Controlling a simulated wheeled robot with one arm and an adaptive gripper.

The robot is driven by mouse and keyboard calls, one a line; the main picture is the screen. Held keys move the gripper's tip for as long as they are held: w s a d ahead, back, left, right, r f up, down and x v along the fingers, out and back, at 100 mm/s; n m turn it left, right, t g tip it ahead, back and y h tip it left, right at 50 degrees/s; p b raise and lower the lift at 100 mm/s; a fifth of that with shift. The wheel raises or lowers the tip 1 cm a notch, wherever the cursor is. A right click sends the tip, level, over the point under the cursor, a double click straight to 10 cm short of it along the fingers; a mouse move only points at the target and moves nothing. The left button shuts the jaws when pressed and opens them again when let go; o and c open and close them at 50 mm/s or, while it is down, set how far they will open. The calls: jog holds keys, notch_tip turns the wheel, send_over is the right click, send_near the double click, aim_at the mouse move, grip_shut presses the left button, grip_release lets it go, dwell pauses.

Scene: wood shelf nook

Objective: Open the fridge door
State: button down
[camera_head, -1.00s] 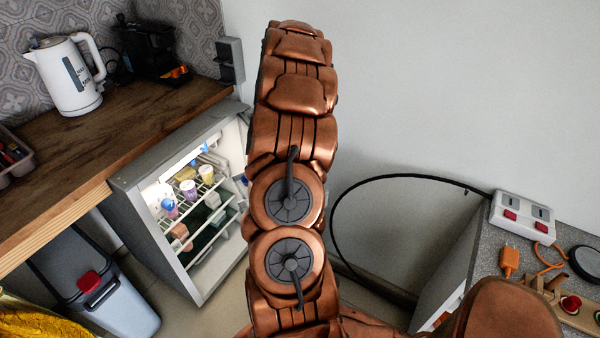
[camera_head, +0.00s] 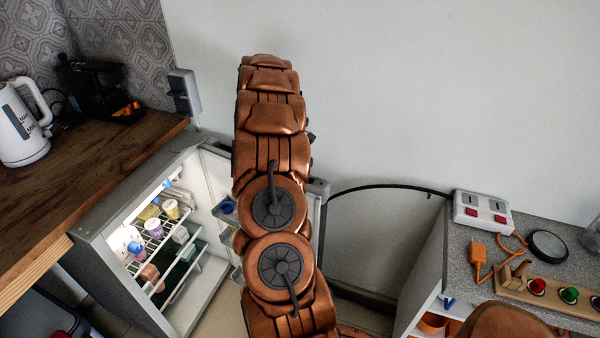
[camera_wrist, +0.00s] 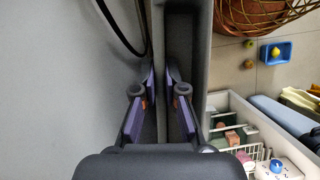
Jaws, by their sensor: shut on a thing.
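My copper arm hides much of the door. In the wrist view, my gripper (camera_wrist: 160,92) is shut on the fridge door (camera_wrist: 205,50), with one finger on each side of the grey edge part. My gripper is hidden in the head view. The open fridge inside (camera_wrist: 235,118) shows at the wrist view's lower right.
A wooden counter (camera_head: 85,180) with a white kettle (camera_head: 22,125) and a black coffee machine (camera_head: 95,88) is at left. At right, a grey-topped cabinet (camera_head: 450,240) holds a socket box (camera_head: 482,212); a black cable (camera_head: 385,187) runs toward the door. A wicker basket (camera_wrist: 255,12) stands on the floor.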

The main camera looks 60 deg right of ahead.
dwell(0.4)
jog(key=c, duration=1.2)
grip_release()
jog(key=shift+c, duration=0.2)
jog(key=shift+r, duration=0.1)
jog(key=v, duration=1.1)
jog(key=shift+w+r, duration=0.15)
jog(key=shift+r, duration=0.25)
